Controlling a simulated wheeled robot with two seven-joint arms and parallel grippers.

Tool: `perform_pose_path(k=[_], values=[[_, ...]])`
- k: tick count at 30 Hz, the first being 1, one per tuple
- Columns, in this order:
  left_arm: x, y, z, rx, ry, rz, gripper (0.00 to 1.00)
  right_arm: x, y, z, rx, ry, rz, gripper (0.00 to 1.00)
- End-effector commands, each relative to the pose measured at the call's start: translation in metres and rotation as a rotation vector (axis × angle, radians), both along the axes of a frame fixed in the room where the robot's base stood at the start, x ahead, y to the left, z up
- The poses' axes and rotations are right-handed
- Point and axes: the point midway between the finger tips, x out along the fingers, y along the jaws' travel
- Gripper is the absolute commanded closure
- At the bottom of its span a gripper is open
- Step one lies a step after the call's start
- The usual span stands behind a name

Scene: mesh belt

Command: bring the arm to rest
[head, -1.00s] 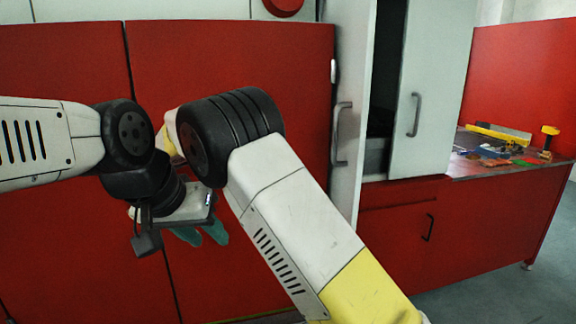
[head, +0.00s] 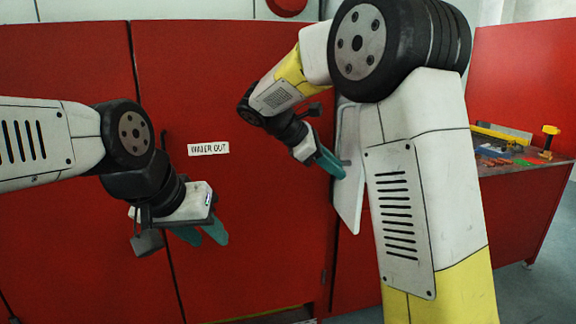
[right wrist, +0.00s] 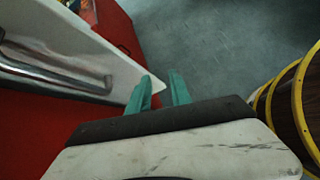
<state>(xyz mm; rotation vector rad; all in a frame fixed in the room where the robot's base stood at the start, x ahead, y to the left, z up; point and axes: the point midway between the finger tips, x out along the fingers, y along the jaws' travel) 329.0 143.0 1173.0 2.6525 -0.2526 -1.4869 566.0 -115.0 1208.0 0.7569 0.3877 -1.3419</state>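My right arm fills the right middle of the head view. Its gripper (head: 335,165) has teal fingers and hangs in front of a white door (head: 349,205).
A red cabinet door (head: 240,220) with a white label (head: 208,148) stands behind both grippers. A workbench (head: 525,165) with tools is at the far right. A metal handle (right wrist: 60,75) is on the white door. A yellow-hooped barrel (right wrist: 293,105) stands at the right; grey floor is clear between.

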Motion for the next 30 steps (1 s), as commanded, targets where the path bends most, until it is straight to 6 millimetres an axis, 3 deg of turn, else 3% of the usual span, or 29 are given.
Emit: perform_pose_path(k=[1,6,11,18,24,30], values=[[0.0,0.0,0.0,0.0,0.0,0.0,0.64,-0.017,-0.02,-0.002,0.107,-0.029,-0.061,0.75],[0.0,0.0,0.0,0.0,0.0,0.0,0.64,-0.078,-0.048,-0.019,0.462,-0.151,-0.281,0.75],[0.0,0.0,0.0,0.0,0.0,0.0,0.64,-0.135,-0.053,-0.026,0.769,-0.292,-0.52,0.75],[0.0,0.0,0.0,0.0,0.0,0.0,0.64,-0.205,-0.04,-0.031,1.157,-0.525,-0.897,0.75],[0.0,0.0,0.0,0.0,0.0,0.0,0.64,-0.232,-0.03,-0.034,1.34,-0.655,-1.102,0.75],[0.0,0.0,0.0,0.0,0.0,0.0,0.64,-0.237,-0.027,-0.036,1.384,-0.688,-1.157,0.75]])
